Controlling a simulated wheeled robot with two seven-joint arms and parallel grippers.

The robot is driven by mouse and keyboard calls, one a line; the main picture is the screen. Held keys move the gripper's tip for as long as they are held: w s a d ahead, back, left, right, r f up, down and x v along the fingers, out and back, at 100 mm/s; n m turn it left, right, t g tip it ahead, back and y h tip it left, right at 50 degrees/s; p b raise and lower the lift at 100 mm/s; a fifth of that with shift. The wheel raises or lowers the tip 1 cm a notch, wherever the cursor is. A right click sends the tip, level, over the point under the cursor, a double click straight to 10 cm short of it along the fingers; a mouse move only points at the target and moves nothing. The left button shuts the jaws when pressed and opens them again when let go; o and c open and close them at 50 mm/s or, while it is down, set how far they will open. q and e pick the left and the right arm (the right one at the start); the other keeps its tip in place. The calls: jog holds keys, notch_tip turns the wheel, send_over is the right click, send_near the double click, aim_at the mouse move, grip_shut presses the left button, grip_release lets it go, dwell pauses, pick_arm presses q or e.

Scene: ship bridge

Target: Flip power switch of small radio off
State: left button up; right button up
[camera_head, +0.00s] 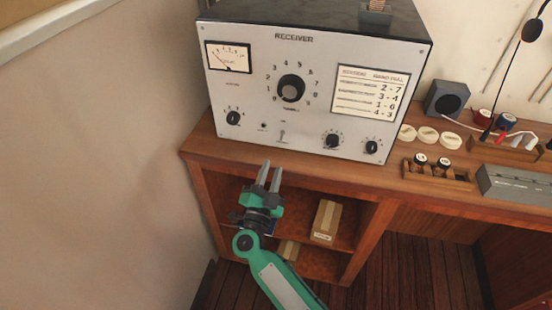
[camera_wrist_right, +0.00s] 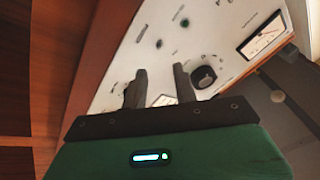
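The small radio is a pale-faced box labelled RECEIVER (camera_head: 318,50), standing on the wooden desk in the head view. Its small toggle switch (camera_head: 282,136) is low on the front panel, between two dark knobs; I cannot tell which way the lever points. My right gripper (camera_head: 270,166) is in front of and a little below the switch, apart from it, fingers pointing at the panel. In the right wrist view the two fingers (camera_wrist_right: 160,70) are spread with a gap between them, facing the radio panel (camera_wrist_right: 215,30). My left gripper is not in view.
The wooden desk (camera_head: 230,152) has an open shelf below with a cardboard box (camera_head: 326,222). To the right stand a dark speaker box (camera_head: 447,99), pale round discs (camera_head: 428,135), a rack of small spools (camera_head: 437,172) and a grey box (camera_head: 515,185). A wall is close on the left.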

jog(key=b+v, duration=0.1)
jog(key=v, duration=0.4)
jog(key=shift+s, duration=0.1)
jog(key=shift+f, duration=0.1)
